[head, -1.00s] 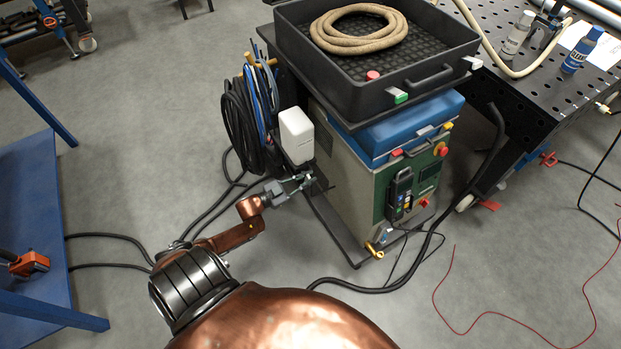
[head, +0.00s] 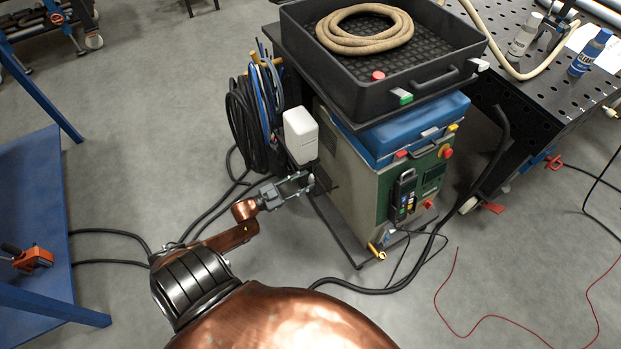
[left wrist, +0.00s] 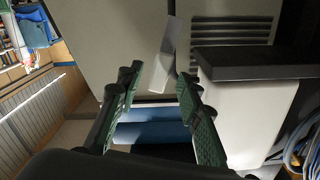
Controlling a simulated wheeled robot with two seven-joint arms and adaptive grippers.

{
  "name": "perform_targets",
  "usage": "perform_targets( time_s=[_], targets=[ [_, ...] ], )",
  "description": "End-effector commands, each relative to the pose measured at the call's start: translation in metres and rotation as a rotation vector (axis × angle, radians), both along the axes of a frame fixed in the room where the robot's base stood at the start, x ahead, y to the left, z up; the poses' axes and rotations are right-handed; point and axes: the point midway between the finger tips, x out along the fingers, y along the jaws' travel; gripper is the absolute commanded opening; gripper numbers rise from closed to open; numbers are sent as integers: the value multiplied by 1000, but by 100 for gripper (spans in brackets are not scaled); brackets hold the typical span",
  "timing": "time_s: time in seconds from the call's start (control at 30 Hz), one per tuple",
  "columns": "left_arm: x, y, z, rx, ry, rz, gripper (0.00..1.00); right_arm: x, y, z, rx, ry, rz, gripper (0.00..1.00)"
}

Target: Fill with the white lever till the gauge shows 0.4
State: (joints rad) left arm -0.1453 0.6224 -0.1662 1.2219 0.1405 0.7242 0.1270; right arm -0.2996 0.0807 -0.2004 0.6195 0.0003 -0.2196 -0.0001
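A small white lever (head: 311,180) sticks out from the left side of the grey-green machine cart, just beyond my left gripper (head: 295,184). In the left wrist view a pale upright lever (left wrist: 169,45) stands ahead, between the lines of the two fingers. No gauge can be made out. My right gripper is not in view.
The cart (head: 347,190) carries a white container (head: 300,134), hanging cables (head: 247,120) and a black tray (head: 400,100) with a coiled hose. A dark ledge (left wrist: 256,66) lies right of the fingers. Black cables cross the floor. A blue table (head: 35,220) stands left.

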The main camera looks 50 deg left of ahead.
Motion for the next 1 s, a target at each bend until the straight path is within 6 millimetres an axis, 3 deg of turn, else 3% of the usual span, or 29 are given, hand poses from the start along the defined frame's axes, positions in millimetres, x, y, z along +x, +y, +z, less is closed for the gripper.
perform_targets(
  time_s=[0.2, 0.4, 0.6, 1.0],
  targets=[
    [-47, 11, -1, 1, 3, 1, 33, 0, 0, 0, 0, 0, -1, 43],
    [-75, 18, 0, 1, 0, 1, 33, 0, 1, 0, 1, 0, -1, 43],
    [-84, 20, 1, 1, -2, -1, 33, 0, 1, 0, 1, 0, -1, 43],
    [-85, 20, 0, 1, -1, 1, 33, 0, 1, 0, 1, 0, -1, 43]
  ],
)
